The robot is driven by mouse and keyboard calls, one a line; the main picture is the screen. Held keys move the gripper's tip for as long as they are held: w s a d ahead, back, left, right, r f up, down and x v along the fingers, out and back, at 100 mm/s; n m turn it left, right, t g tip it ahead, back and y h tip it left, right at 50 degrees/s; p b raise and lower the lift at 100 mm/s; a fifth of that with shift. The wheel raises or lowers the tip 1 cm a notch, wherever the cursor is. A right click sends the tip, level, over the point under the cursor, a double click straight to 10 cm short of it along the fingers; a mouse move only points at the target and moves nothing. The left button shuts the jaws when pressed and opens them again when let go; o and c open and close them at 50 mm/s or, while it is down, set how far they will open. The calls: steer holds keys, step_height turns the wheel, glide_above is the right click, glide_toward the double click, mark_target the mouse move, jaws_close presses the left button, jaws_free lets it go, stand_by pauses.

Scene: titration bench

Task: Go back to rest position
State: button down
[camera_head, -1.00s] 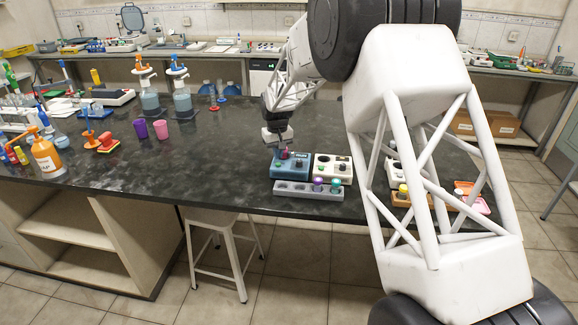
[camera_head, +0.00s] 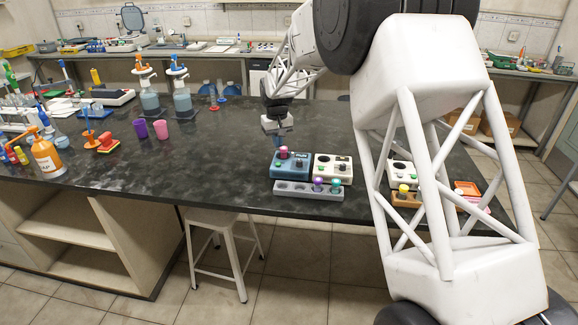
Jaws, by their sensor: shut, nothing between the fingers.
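My gripper (camera_head: 278,140) is above the dark bench top (camera_head: 200,165), just behind the blue device (camera_head: 291,167). It points down, small in the picture, with its fingers together and nothing in them. A magenta-topped item (camera_head: 284,152) stands upright on the left part of the blue device, apart from my gripper. My white arm crosses the right side of the picture and hides part of the bench there.
A white device (camera_head: 333,168) stands right of the blue one. A grey rack (camera_head: 300,189) with purple and teal caps lies in front. Pink (camera_head: 161,129) and purple (camera_head: 141,129) cups and pump bottles (camera_head: 181,95) stand left. The bench between is clear.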

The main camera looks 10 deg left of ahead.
steer(key=s+d+r+m+t, duration=0.1)
steer(key=s+d+r+m, duration=0.1)
steer(key=s+d+r, duration=0.8)
steer(key=s+d+r+m, duration=0.1)
steer(key=s+d+r, duration=0.5)
steer(key=s+d, duration=0.8)
steer(key=s+d+f+m, duration=0.1)
steer(key=s+d, duration=0.3)
steer(key=s, duration=0.6)
steer(key=s+d+f+m+t, duration=0.1)
steer(key=s+d, duration=0.3)
steer(key=s, duration=0.6)
steer(key=s+d+f+m, duration=0.1)
steer(key=s+d, duration=0.3)
steer(key=s, duration=0.7)
steer(key=shift+d+f+t, duration=0.2)
steer(key=shift+t, duration=0.1)
stand_by(2.2)
